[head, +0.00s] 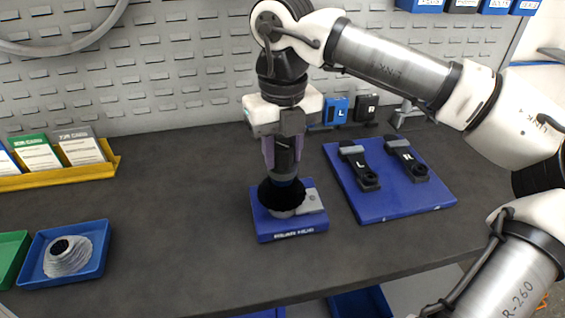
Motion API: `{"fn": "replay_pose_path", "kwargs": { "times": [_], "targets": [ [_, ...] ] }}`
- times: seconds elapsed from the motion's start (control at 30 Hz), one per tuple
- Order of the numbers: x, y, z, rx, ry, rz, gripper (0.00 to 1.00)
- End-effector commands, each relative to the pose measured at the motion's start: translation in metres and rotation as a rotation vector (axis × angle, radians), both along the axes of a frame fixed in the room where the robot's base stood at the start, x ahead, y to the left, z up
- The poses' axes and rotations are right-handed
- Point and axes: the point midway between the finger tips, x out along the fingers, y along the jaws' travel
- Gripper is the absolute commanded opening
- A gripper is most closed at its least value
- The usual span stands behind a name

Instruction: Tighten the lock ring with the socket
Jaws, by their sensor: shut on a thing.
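My gripper (283,158) points straight down at the middle of the bench, its purple-grey fingers shut on a dark upright socket (284,168). The socket's lower end, with a thin blue band, meets a wide black round part (281,194) on the blue block marked REAR HUB (292,234). A silver rim shows under the black part. I cannot tell whether the black part belongs to the socket or to the hub. The lock ring cannot be made out; the socket and black part cover the hub's middle. A grey piece (312,200) sits on the block's right side.
A blue mat (400,203) at right holds black parts marked L (360,168) and R (407,160). Small blue (337,110) and black (365,108) holders stand behind. A blue tray (92,271) at left holds a silver sprocket stack (68,256). The bench between is clear.

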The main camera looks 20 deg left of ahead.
Motion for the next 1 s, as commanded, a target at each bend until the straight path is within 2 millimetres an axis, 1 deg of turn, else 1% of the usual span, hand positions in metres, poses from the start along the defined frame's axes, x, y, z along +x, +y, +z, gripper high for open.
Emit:
{"fn": "replay_pose_path", "kwargs": {
  "times": [0.8, 0.97, 1.0],
  "targets": [
    [0.000, 0.000, -0.013, 0.000, 0.000, 0.000, 0.00],
    [0.000, 0.000, -0.012, 0.000, 0.000, 0.000, 0.00],
    [0.000, 0.000, -0.012, 0.000, 0.000, 0.000, 0.28]
  ]
}}
